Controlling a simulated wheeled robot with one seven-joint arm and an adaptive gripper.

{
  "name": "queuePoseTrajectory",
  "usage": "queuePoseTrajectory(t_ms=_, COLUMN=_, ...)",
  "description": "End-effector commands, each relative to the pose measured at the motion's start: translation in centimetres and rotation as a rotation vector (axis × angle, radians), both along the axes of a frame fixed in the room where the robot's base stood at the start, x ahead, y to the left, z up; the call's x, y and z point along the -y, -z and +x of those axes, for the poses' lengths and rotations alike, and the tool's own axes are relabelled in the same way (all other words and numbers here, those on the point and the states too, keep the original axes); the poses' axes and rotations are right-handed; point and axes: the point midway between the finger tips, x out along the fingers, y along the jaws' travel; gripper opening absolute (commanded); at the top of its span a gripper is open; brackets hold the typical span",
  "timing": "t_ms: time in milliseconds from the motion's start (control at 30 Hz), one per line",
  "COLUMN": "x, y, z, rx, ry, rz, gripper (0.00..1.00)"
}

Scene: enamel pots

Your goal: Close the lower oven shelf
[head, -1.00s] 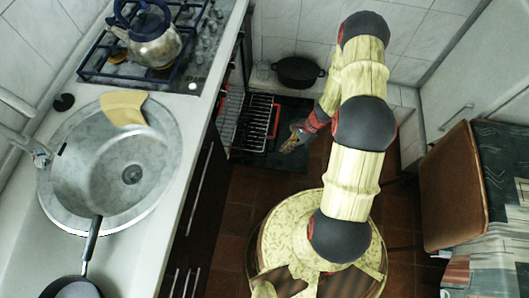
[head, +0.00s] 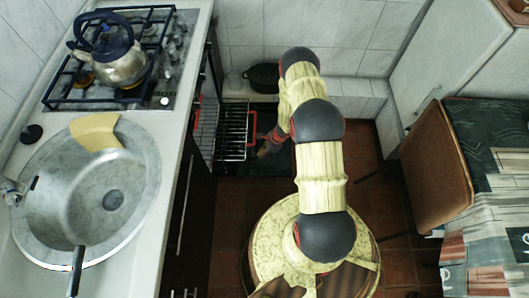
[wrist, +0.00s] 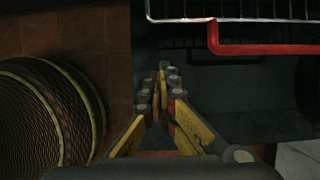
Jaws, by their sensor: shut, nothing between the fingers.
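The oven stands at the end of the counter, with a wire shelf (head: 232,128) sticking out above its dark lowered door (head: 240,168). A red bar (head: 252,128) runs along the shelf's outer edge. In the wrist view the wire shelf (wrist: 232,10) crosses the top, with the red bar (wrist: 265,49) to the right of my fingers. My gripper (head: 264,149) is low beside the shelf's outer end, partly hidden by my arm. In the wrist view my gripper (wrist: 161,72) is shut and empty, its yellow fingertips just short of the shelf edge. I cannot tell whether it touches.
A black pot (head: 262,77) stands on a ledge behind the oven. A kettle (head: 117,62) sits on the stove, beyond the sink (head: 100,195). A brown chair (head: 428,170) and a draped table (head: 495,170) stand at the right. Tiled floor is bare near the oven.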

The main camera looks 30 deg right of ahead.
Motion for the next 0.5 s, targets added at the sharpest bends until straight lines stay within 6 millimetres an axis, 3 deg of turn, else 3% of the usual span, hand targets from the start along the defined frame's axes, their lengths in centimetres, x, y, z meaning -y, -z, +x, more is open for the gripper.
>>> queuePoseTrajectory(t_ms=33, x=-0.4, y=1.3, z=0.3, rx=0.000, ry=-0.001, rz=0.000, gripper=0.00)
queuePoseTrajectory(t_ms=167, x=-1.1, y=3.5, z=0.7, rx=0.000, ry=-0.002, rz=0.000, gripper=0.00)
queuePoseTrajectory(t_ms=500, x=-4.1, y=3.0, z=2.9, rx=0.001, ry=-0.004, rz=-0.001, gripper=0.00)
